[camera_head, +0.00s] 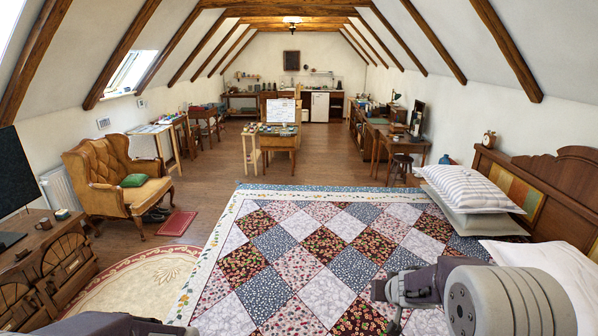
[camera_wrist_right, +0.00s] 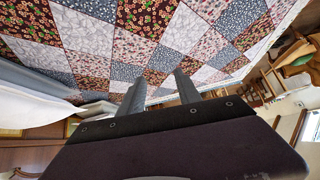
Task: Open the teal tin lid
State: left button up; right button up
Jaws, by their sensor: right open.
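I cannot make out a teal tin or its lid in either view. My right gripper (camera_wrist_right: 158,92) is open and empty in the right wrist view, its two fingers apart with patchwork quilt showing between and beyond them. In the head view my right arm reaches in from the lower right, above the bed. Only a dark grey piece of my left arm shows at the bottom left edge of the head view, and its fingers are out of frame.
A bed with a patchwork quilt (camera_head: 300,250) fills the near middle, with pillows (camera_head: 470,188) at right. An armchair (camera_head: 110,175) and a wooden cabinet (camera_head: 48,262) stand at left. Tables (camera_head: 279,142) stand farther back.

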jog(key=s+a+f+g, duration=0.2)
jog(key=s, duration=0.6)
jog(key=s+a+f+n+g, duration=0.1)
jog(key=s+a+f+g, duration=0.1)
jog(key=s, duration=0.6)
jog(key=s+a+f+g, duration=0.1)
jog(key=s+g, duration=0.1)
jog(key=s, duration=0.6)
jog(key=shift+s+a+f+n+g+y+b, duration=0.25)
jog(key=shift+a+f+n+g+y+b, duration=0.05)
jog(key=shift+a+f+y, duration=0.1)
jog(key=shift+c, duration=0.2)
jog(key=shift+d, duration=0.1)
